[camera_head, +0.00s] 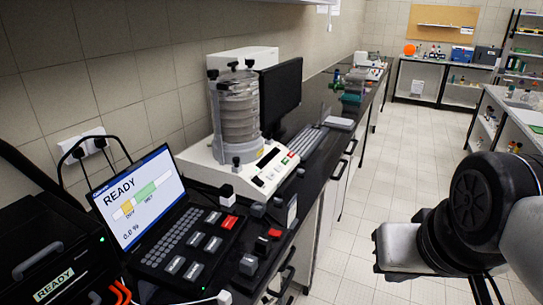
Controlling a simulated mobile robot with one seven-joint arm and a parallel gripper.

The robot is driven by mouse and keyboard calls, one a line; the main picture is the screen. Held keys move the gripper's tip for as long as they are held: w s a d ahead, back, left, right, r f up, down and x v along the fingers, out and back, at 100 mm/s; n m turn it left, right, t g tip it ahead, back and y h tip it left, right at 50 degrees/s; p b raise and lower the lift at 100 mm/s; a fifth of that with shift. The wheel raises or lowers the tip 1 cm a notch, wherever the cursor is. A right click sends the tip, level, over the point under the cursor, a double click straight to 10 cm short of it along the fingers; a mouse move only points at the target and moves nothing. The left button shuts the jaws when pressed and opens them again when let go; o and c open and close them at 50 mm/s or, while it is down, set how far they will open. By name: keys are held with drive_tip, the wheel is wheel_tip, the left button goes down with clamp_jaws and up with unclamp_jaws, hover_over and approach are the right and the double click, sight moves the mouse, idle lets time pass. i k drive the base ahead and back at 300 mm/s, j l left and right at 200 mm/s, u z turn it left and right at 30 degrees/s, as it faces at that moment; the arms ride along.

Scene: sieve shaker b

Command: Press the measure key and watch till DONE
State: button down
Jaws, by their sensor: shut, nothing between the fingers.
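A laptop-like instrument stands open at the left end of the dark bench. Its screen (138,197) reads READY, with a coloured bar and a 0.0 % figure below. Its keyboard (178,240) has small grey keys and several larger labelled keys, one of them red (229,222). The labels are too small to read, so I cannot tell which is the measure key. A black box (55,262) at the lower left also shows a READY display. My arm is at the lower right, over the floor, apart from the instrument. My gripper's fingers are not in view.
A sieve shaker (238,120) with stacked clear sieves stands behind the instrument, beside a dark monitor (281,94). Small blocks, one red-topped (274,233), lie near the bench's front edge. Orange cables (120,292) run beside the black box. The tiled floor (400,150) is clear.

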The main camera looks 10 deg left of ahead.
sight(198, 236)
drive_tip(key=i+l+u, duration=0.1)
drive_tip(key=u, duration=0.3)
drive_tip(key=i+l+u, duration=0.2)
drive_tip(key=i+u, duration=0.2)
drive_tip(key=i+l+u, duration=0.1)
drive_tip(key=u, duration=0.3)
drive_tip(key=i+l+u, duration=0.15)
drive_tip(key=l+u, duration=0.25)
